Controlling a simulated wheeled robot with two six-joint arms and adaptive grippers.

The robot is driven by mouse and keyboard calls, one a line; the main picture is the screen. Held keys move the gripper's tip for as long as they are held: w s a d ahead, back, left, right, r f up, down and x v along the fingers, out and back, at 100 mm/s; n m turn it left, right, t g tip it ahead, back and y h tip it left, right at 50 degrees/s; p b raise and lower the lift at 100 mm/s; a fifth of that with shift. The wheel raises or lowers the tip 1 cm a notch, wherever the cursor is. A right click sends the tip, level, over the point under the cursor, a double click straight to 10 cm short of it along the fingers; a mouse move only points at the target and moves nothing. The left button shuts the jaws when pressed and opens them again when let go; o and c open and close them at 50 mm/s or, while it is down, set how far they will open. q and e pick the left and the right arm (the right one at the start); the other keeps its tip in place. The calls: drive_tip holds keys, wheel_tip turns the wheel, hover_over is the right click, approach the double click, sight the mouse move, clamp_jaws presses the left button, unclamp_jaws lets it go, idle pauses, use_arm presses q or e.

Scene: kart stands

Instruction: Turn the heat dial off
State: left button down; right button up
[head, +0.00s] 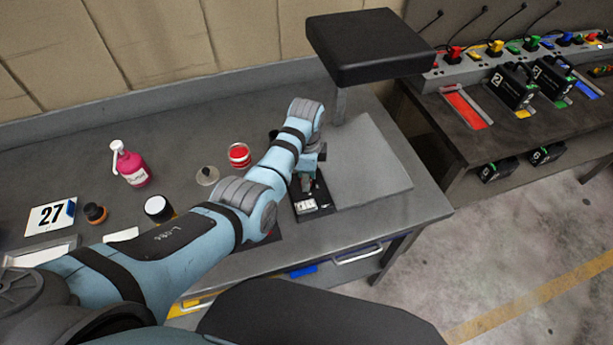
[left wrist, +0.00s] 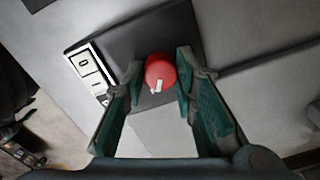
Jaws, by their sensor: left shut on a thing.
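The red dial (left wrist: 160,70) with a white pointer mark shows in the left wrist view, on a dark box (left wrist: 118,42) with a white label plate (left wrist: 88,72) at its side. The plate carries printed marks, one of which looks like a 0. The white mark lies at the dial's lower edge in that view. My left gripper (left wrist: 160,78) is shut on the dial, one finger on each side. In the head view my left gripper (head: 308,178) is over the black box (head: 313,208) on the bench, and the dial is hidden. My right gripper is not in view.
A black square head (head: 368,45) on a post stands behind the box, with a grey plate (head: 370,170) beside it. A pink bottle (head: 132,165), a red container (head: 239,155) and a 27 card (head: 50,214) are left on the bench. A charging bench (head: 520,125) stands at right.

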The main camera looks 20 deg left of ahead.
use_arm(q)
drive_tip(key=shift+s+f+n, duration=0.1)
drive_tip(key=shift+n, duration=0.3)
drive_tip(key=n, duration=0.5)
drive_tip(key=shift+d, duration=0.1)
drive_tip(key=n, duration=0.6)
drive_tip(key=shift+n, duration=0.3)
drive_tip(key=n, duration=1.1)
drive_tip(key=shift+f+n+g, duration=0.1)
drive_tip(key=shift+n+g, duration=0.2)
